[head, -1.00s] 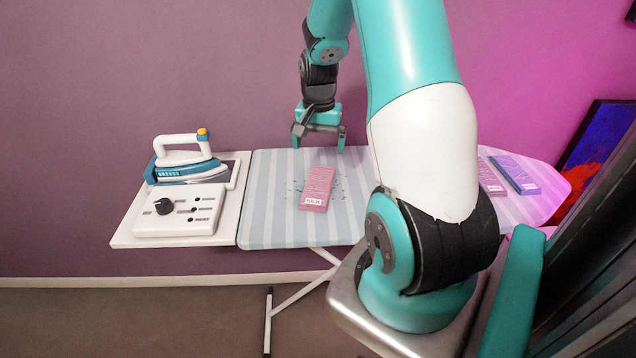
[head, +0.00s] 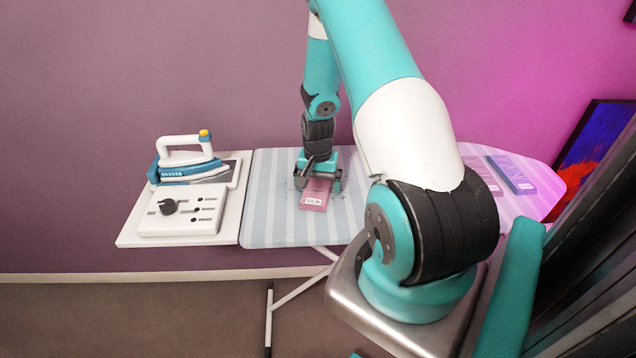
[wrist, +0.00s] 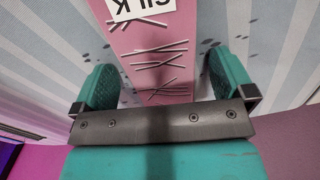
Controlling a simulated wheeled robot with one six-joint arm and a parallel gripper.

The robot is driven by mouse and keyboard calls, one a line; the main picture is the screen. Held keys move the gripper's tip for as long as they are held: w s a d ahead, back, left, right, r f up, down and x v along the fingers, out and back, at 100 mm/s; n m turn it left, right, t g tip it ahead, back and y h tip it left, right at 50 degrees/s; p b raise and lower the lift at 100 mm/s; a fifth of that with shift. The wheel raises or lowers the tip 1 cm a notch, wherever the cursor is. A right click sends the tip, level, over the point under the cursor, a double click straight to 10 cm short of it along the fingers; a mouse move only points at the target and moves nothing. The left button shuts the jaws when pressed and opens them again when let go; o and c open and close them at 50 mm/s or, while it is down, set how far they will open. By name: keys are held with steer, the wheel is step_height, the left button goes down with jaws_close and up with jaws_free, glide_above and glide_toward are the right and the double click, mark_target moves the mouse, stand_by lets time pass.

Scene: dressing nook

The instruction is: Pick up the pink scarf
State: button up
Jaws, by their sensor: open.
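The pink scarf (head: 314,199) lies folded flat on the striped ironing board (head: 268,224), with a white label reading SILK at its near end. My gripper (head: 318,184) is low over the scarf's far part and hides some of it in the head view. In the wrist view the scarf (wrist: 158,52) runs between the two teal fingers of my gripper (wrist: 162,88), one on each side with a gap. The jaws are open and hold nothing.
A blue and white iron (head: 188,164) and a white control box (head: 182,210) with a dark knob stand at the board's left end. Another pink folded item (head: 486,182) and a blue-purple one (head: 511,174) lie at the right end, behind my arm.

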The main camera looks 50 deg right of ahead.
steer(key=shift+c, duration=0.5)
steer(key=c, duration=0.8)
steer(key=shift+c, duration=0.2)
